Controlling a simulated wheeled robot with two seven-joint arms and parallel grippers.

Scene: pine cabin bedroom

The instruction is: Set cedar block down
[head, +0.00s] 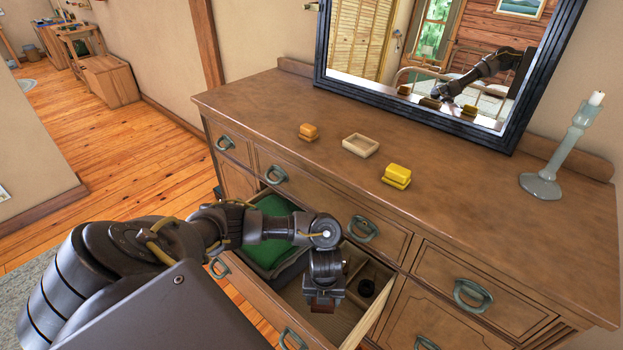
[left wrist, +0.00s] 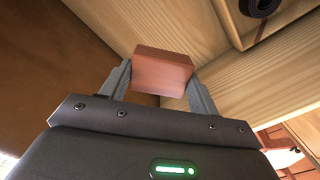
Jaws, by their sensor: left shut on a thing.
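The cedar block (left wrist: 163,72) is a small reddish-brown block. In the left wrist view it sits between the two grey fingers of my left gripper (left wrist: 160,88), which is shut on it. In the head view the left gripper (head: 323,292) points down into the open dresser drawer (head: 246,289), and the block (head: 322,304) shows only partly below it. Pale bare wood of the drawer (left wrist: 125,27) lies behind the block in the left wrist view. I cannot tell whether the block touches the drawer floor. My right gripper is not in view.
Green folded cloth (head: 270,240) fills the drawer's left part. A dark ring (head: 367,287) lies in a divided compartment at right. On the dresser top (head: 450,215) stand an orange-brown item (head: 309,131), a small empty tray (head: 361,145), a yellow item (head: 397,175) and a candlestick (head: 553,160).

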